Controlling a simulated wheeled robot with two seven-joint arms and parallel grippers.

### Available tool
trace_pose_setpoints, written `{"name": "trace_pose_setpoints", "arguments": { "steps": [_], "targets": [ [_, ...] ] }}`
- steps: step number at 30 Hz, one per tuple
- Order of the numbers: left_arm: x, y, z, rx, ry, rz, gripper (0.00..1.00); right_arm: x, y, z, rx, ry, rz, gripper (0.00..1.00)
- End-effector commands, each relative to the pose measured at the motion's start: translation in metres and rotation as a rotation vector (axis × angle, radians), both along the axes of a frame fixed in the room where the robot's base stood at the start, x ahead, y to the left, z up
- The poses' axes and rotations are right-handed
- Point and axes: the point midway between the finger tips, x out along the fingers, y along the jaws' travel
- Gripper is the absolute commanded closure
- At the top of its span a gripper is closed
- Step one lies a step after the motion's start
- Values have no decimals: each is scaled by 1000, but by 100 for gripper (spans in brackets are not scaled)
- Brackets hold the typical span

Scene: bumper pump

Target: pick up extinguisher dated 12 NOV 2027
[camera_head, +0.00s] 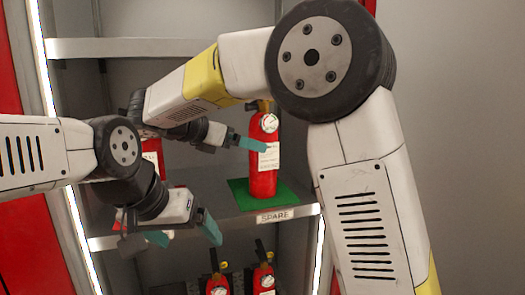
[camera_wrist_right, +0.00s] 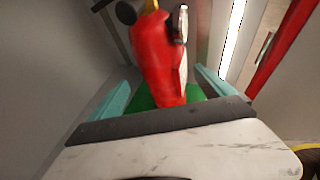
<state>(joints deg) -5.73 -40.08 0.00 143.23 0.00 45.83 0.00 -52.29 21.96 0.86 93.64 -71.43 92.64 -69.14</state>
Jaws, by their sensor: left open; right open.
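A red extinguisher (camera_head: 264,181) with a gauge and white label stands upright on a green mat (camera_head: 284,201) on the shelf marked SPARE. Its date is too small to read. My right gripper (camera_head: 258,146) is beside its upper body, open; one teal finger shows at the label. In the right wrist view the extinguisher (camera_wrist_right: 158,60) appears between the two spread fingers, with the gripper not closed on it. My left gripper (camera_head: 185,238) is open and empty at the shelf's front edge, left of the mat. Another red extinguisher (camera_head: 151,158) is mostly hidden behind my arms.
Two more extinguishers, a left one (camera_head: 217,287) and a right one (camera_head: 264,281), stand below the shelf. The SPARE tag (camera_head: 274,216) is on the shelf's front edge. An upper shelf (camera_head: 130,47) and lit side posts frame the cabinet.

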Motion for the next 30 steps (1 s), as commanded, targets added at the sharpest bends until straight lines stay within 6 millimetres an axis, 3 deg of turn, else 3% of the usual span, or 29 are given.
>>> {"name": "trace_pose_setpoints", "arguments": {
  "steps": [15,25,26,30],
  "targets": [
    [0,0,0,0,0,0,8,42,-45,-24,0,0,-3,7],
    [0,0,0,0,0,0,8,49,-52,-28,0,0,-1,7],
    [0,0,0,0,0,0,8,49,-52,-28,0,0,-1,9],
    [0,0,0,0,0,0,8,49,-51,-28,0,0,-1,37]
  ]
}}
